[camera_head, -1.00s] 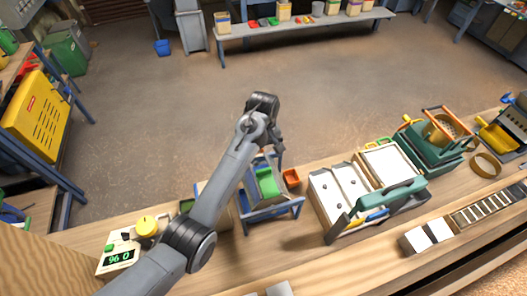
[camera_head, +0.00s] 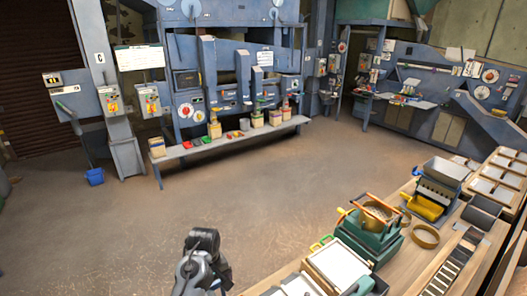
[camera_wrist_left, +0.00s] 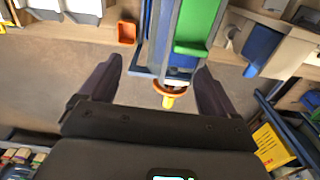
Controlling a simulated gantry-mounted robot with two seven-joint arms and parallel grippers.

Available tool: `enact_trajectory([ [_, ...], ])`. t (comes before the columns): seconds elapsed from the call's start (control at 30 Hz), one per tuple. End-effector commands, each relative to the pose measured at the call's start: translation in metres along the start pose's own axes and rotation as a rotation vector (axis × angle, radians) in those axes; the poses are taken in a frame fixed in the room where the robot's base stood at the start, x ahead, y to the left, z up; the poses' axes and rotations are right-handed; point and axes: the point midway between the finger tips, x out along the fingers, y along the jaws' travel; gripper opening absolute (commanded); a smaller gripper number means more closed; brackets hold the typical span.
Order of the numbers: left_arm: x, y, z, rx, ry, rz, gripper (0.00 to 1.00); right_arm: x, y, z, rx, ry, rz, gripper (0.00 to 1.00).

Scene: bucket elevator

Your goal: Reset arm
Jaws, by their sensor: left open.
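My left gripper (camera_wrist_left: 159,68) is open in the left wrist view, with its two dark fingers spread wide and nothing held between them. A blue stand (camera_wrist_left: 150,71) with a green sloped part (camera_wrist_left: 200,25) lies beyond the fingers. An orange ring with a yellow knob (camera_wrist_left: 168,97) shows between the fingers, apart from both. In the head view only the dark wrist of my left arm shows at the bottom edge, and its fingertips are hidden. My right gripper is in neither view.
A wooden bench (camera_head: 395,265) runs along the right, carrying a green sieve machine (camera_head: 368,238), a yellow scoop (camera_head: 424,207) and white trays. An orange bin (camera_wrist_left: 127,33) stands near the blue stand. The brown floor (camera_head: 230,200) is open. A low grey shelf (camera_head: 240,140) with boxes stands beyond.

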Motion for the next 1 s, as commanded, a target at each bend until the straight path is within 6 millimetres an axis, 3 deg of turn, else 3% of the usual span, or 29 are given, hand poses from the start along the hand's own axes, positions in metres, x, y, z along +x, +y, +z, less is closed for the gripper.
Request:
enact_trajectory([
  [0.37, 0.048, -0.051, 0.036, 0.116, 0.044, 0.034, 0.90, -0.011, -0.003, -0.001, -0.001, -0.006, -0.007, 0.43],
  [0.6, 0.076, -0.123, 0.102, 0.290, 0.118, 0.056, 0.90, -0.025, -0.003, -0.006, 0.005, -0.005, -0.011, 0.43],
  [0.77, 0.071, -0.174, 0.156, 0.430, 0.178, 0.062, 0.90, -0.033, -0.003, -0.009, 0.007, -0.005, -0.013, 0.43],
  [1.0, 0.036, -0.227, 0.225, 0.618, 0.252, 0.068, 0.90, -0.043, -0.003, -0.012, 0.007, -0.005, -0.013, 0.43],
])
